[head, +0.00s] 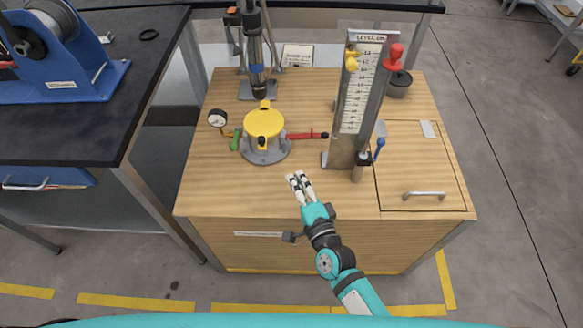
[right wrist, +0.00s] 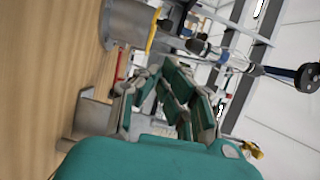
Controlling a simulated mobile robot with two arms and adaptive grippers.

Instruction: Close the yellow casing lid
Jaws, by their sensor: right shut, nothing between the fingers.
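The round yellow casing lid (head: 264,122) shows on top of a grey flanged casing (head: 264,153) that stands on the wooden bench top. A small yellow piece sticks up at the lid's far edge. I cannot tell whether the lid sits fully flat. In the right wrist view the casing (right wrist: 125,25) shows at the top, with a thin yellow edge of the lid (right wrist: 152,32) beside it. My right gripper (head: 297,177) is shut and empty over the bench, in front and to the right of the casing, apart from it. My left gripper is out of view.
A red-handled lever (head: 306,136) extends right from the casing; a green handle (head: 236,140) and gauge (head: 218,118) are at its left. A tall level gauge column (head: 356,90) stands to the right. The front left bench top (head: 225,195) is clear.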

